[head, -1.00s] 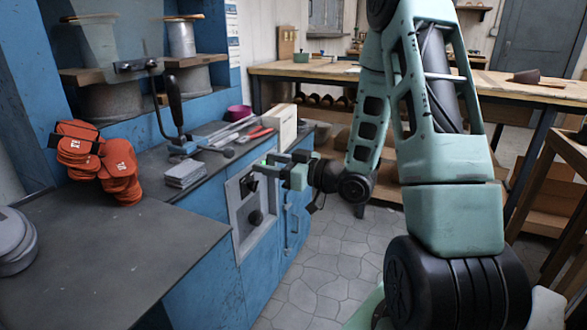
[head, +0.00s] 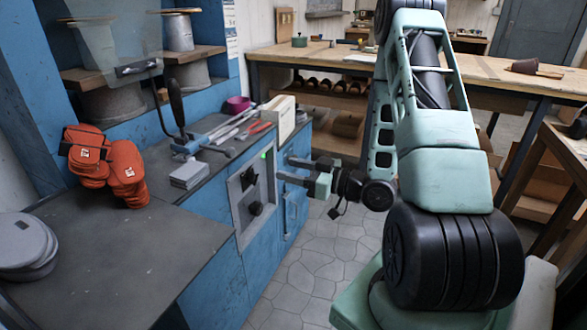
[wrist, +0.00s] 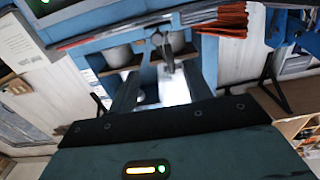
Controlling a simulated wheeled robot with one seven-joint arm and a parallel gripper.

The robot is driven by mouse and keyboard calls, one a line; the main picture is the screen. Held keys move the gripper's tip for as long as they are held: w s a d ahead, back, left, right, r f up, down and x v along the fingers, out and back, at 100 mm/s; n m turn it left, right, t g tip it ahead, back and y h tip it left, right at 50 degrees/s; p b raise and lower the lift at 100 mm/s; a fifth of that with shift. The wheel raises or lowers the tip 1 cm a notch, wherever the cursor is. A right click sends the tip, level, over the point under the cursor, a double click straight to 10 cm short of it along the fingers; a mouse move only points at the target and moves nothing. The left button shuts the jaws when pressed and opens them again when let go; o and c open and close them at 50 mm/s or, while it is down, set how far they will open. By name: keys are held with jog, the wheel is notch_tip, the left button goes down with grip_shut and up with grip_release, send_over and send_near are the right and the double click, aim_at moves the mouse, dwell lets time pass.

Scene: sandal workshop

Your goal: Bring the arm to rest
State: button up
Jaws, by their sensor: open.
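My gripper (head: 290,171) is open and empty in the head view, with its two fingers pointing left. It is held in the air to the right of the control panel (head: 238,215) on the blue cabinet front, apart from it. The panel carries a black switch, a black knob (head: 255,208) and a lit green lamp (head: 263,155). My arm bends down from the upper right to the gripper. In the wrist view, my gripper's fingers (wrist: 163,90) stand apart with nothing between them.
The grey worktop (head: 95,245) holds orange gloves (head: 108,165), a stack of grey discs (head: 24,245), a lever tool (head: 185,140) and a white box (head: 281,117). A wooden bench (head: 330,65) stands behind. Tiled floor (head: 310,265) lies open below my gripper.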

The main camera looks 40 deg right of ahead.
dwell(0.3)
jog(key=w+a+r+n+g+h+p, duration=0.25)
jog(key=a+g, duration=0.25)
jog(key=a, duration=0.4)
jog(key=w+a+r+n+g+h+p, duration=0.15)
jog(key=a+g+p, duration=0.3)
jog(key=a, duration=0.45)
jog(key=s+a+r+g+p, duration=0.1)
jog(key=s+a+r+g, duration=0.2)
jog(key=s, duration=0.9)
jog(key=s+a+r+g+h+p, duration=0.1)
jog(key=s+a+r+g, duration=0.3)
jog(key=s+a+r, duration=0.4)
jog(key=s+a+p, duration=0.1)
jog(key=s+a, duration=0.1)
jog(key=s, duration=0.1)
jog(key=shift+s+h, duration=0.3)
jog(key=shift+s, duration=0.1)
jog(key=shift+g, duration=0.25)
